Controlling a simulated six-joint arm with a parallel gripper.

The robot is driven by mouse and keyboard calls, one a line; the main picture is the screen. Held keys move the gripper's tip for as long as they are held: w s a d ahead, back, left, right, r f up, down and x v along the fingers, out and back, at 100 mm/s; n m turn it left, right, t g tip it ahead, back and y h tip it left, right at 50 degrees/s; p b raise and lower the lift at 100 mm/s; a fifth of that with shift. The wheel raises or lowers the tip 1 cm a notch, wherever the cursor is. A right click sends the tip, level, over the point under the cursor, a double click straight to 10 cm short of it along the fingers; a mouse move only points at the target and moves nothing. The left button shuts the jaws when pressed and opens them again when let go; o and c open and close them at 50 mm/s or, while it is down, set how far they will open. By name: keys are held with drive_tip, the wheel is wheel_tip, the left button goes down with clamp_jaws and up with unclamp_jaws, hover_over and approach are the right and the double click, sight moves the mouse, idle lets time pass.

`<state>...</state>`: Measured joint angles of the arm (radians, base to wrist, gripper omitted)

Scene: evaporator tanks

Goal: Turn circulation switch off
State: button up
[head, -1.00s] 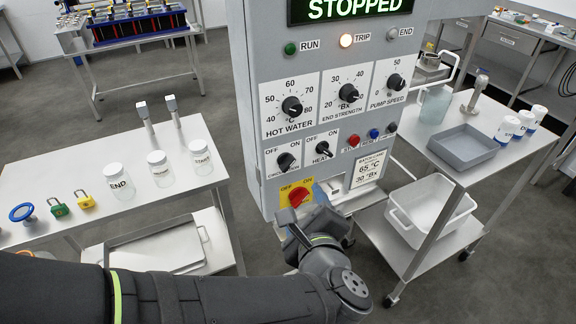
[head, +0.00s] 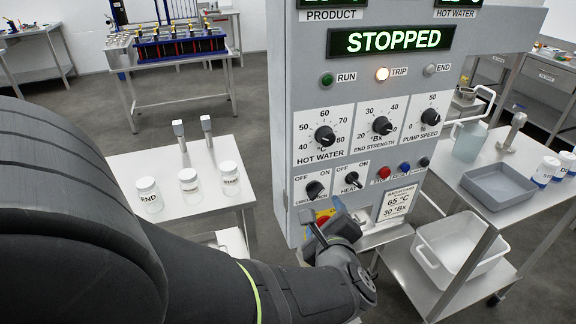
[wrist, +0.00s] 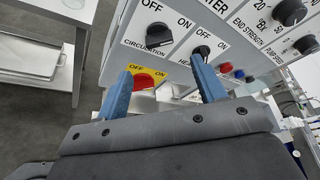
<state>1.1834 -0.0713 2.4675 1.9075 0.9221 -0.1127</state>
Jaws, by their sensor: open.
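The circulation switch (head: 314,190) is a black rotary knob on a white OFF/ON plate, low on the left of the grey panel. It also shows in the wrist view (wrist: 158,35), above the gap between my fingers. I cannot tell surely which mark it points to. The heat switch (head: 350,179) sits just right of it; in the wrist view its knob (wrist: 202,52) is just above my right fingertip. My gripper (wrist: 163,78) is open and empty, its blue fingers below the circulation switch. In the head view my gripper (head: 326,226) is just below the two switches.
A red knob on a yellow plate (wrist: 145,80) shows between my fingers. The display (head: 390,40) reads STOPPED and the TRIP lamp (head: 382,74) is lit. Red and blue buttons (head: 394,170) are at the right. A left table (head: 210,160) holds jars; a cart stands right.

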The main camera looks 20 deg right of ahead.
sight(318, 195)
drive_tip(key=shift+x, duration=4.7)
drive_tip(key=shift+a, duration=0.1)
drive_tip(key=shift+c, duration=0.4)
drive_tip(key=c, duration=0.9)
